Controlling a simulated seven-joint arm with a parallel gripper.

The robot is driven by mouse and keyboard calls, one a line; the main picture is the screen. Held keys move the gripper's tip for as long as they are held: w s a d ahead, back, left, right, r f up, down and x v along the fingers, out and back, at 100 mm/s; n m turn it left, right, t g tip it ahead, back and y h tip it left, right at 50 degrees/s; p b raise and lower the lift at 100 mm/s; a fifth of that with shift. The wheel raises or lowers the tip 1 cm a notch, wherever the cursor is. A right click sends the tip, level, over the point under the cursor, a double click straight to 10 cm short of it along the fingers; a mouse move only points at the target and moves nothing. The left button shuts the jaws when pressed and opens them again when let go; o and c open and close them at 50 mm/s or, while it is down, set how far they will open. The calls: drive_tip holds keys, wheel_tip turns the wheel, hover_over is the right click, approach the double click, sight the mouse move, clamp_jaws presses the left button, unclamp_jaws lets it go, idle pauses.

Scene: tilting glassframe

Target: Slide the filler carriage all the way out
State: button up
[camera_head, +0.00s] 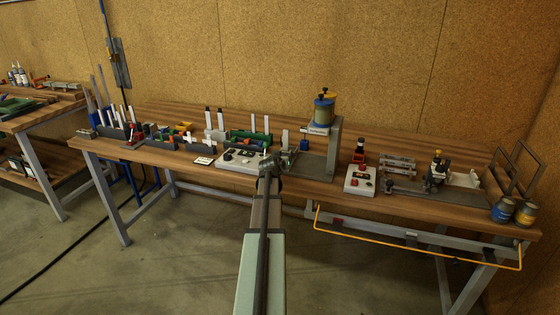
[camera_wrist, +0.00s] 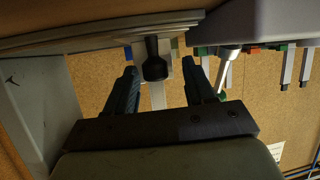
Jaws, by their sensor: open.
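The filler (camera_head: 324,112) stands at the middle of the bench, a yellow and blue canister on a grey upright frame (camera_head: 333,152). A dark base plate (camera_head: 312,168) lies below it. Which part is the carriage is hard to tell at this size. My gripper (camera_head: 272,162) is at the bench's front edge, just left of the filler. In the wrist view my gripper (camera_wrist: 161,88) is open, with dark fingers on either side of a dark flared knob (camera_wrist: 154,65). Gaps show between the knob and both fingers. My arm hides part of the bench front.
A white control box (camera_head: 240,160) stands just left of my gripper, with green holders behind. Another control box (camera_head: 359,180) and a clamp device (camera_head: 437,172) stand to the right. Two cans (camera_head: 514,211) are at the right end. An orange bar (camera_head: 415,250) runs below the front edge.

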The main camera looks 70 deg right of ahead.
drive_tip(key=v, duration=1.3)
drive_tip(key=shift+a, duration=0.3)
drive_tip(key=shift+r, duration=0.1)
